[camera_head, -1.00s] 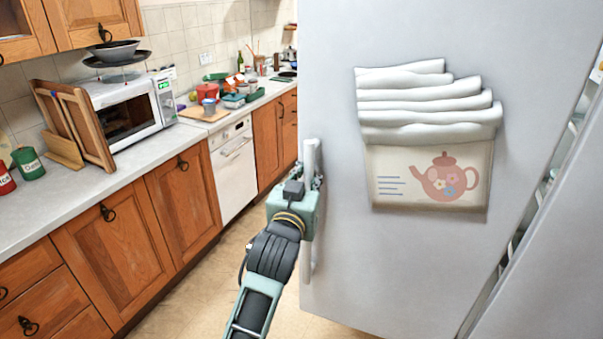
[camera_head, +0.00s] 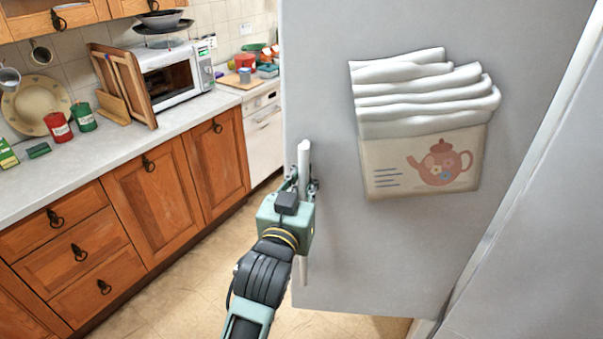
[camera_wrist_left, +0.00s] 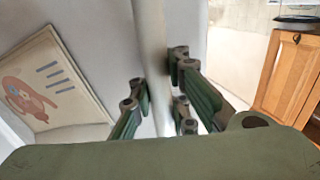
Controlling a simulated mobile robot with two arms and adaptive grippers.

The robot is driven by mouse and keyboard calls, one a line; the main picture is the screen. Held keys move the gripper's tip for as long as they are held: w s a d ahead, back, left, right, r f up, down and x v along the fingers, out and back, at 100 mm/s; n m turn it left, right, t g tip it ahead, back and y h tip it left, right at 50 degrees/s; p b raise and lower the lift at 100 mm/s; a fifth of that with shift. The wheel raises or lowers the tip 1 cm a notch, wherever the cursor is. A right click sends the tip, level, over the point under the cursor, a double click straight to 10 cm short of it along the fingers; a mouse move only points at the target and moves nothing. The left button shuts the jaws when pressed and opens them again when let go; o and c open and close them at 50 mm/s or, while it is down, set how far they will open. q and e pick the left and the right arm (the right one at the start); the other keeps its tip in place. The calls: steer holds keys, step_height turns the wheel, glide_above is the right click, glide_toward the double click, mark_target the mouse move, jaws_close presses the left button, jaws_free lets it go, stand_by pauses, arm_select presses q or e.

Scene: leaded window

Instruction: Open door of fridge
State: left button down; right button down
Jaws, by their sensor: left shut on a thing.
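The fridge door (camera_head: 400,245) is a large pale grey panel filling the right half of the head view. A long vertical handle (camera_head: 304,158) runs along its left edge. My left gripper (camera_head: 302,184) is shut on this handle, around its upper part. In the left wrist view the handle (camera_wrist_left: 154,40) passes between the fingers of my left gripper (camera_wrist_left: 158,88). The door stands out across the floor, with its lower left corner over the tiles. My right gripper is not in view.
A white cloth-topped pouch with a teapot picture (camera_head: 425,160) hangs on the door. Wooden cabinets (camera_head: 145,215) and a counter (camera_head: 110,155) with a microwave (camera_head: 175,75) line the left. Floor (camera_head: 190,300) between cabinets and door is clear.

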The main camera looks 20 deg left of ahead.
arm_select(q)
steer(key=shift+s+r, duration=0.1)
steer(key=shift+s, duration=0.4)
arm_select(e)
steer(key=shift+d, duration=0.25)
arm_select(q)
steer(key=c, duration=1.6)
jaws_free()
steer(key=shift+s+a, duration=0.15)
steer(key=shift+a, duration=0.1)
steer(key=shift+c, duration=0.2)
steer(key=shift+d, duration=0.15)
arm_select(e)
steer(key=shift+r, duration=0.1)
arm_select(q)
steer(key=s, duration=0.7)
steer(key=shift+s+d, duration=0.2)
steer(key=shift+d, duration=0.05)
